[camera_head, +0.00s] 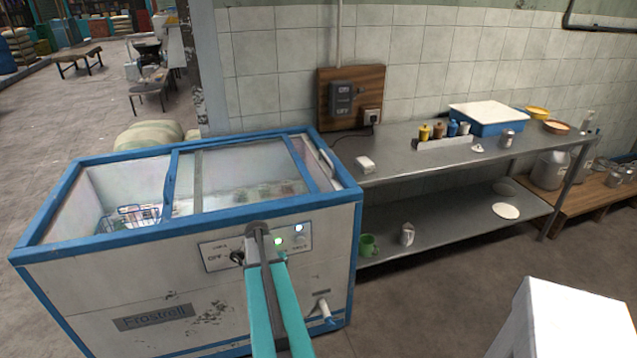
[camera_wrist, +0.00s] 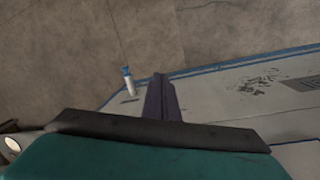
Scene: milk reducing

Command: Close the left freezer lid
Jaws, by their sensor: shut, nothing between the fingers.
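The chest freezer (camera_head: 150,290) is white with blue edges and stands at the left in the head view. Its left part is open, and a wire basket (camera_head: 130,218) shows inside. A glass sliding lid (camera_head: 240,175) with a blue left edge covers the middle of the top. The left and right panes appear to overlap there, and I cannot tell them clearly apart. My gripper (camera_head: 260,230) is shut and empty in front of the freezer's control panel, below the top rim. In the wrist view my gripper (camera_wrist: 160,90) points along the freezer's white front.
A metal shelf table (camera_head: 400,160) stands right of the freezer, with a blue-rimmed tray (camera_head: 488,118), bottles and cups. A white block-like thing (camera_head: 565,320) stands at the lower right. Floor (camera_head: 430,300) is clear between them. Sacks (camera_head: 150,135) lie behind the freezer.

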